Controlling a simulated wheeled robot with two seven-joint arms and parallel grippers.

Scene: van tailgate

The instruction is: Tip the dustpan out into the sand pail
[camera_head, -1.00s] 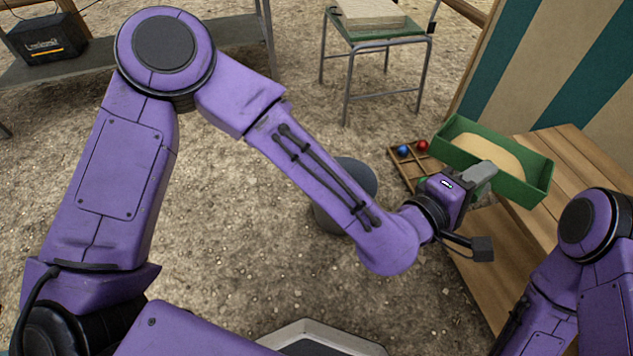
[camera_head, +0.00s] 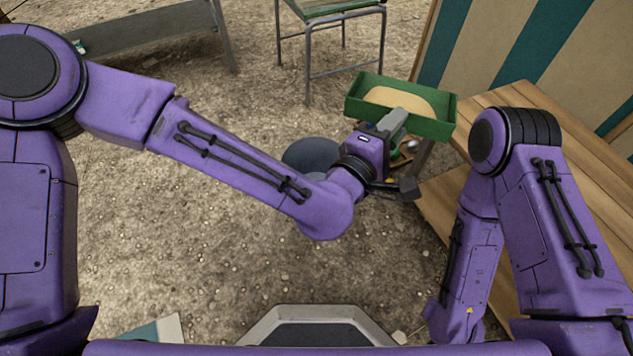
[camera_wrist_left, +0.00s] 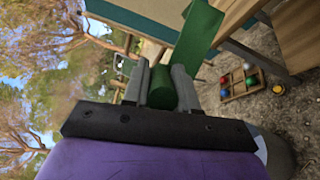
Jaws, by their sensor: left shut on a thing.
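The green dustpan (camera_head: 433,128) is a shallow rectangular pan with a heap of pale sand (camera_head: 400,98) in it. My left gripper (camera_head: 394,122) is shut on its handle and holds it in the air, roughly level in the head view. The left wrist view also shows the green handle (camera_wrist_left: 161,88) between the fingers (camera_wrist_left: 160,75) and part of the pan (camera_wrist_left: 198,38) beyond. The grey sand pail (camera_head: 308,152) stands on the ground, left of the dustpan, partly hidden behind my left forearm. Its rim shows in the left wrist view (camera_wrist_left: 276,152). My right gripper is out of sight.
A wooden table (camera_head: 545,125) stands at the right, before a striped panel (camera_head: 520,45). A divided tray with coloured balls (camera_wrist_left: 238,82) lies on the ground near the table, mostly hidden in the head view. A green-topped stool (camera_head: 335,10) stands behind. Open ground lies left of the pail.

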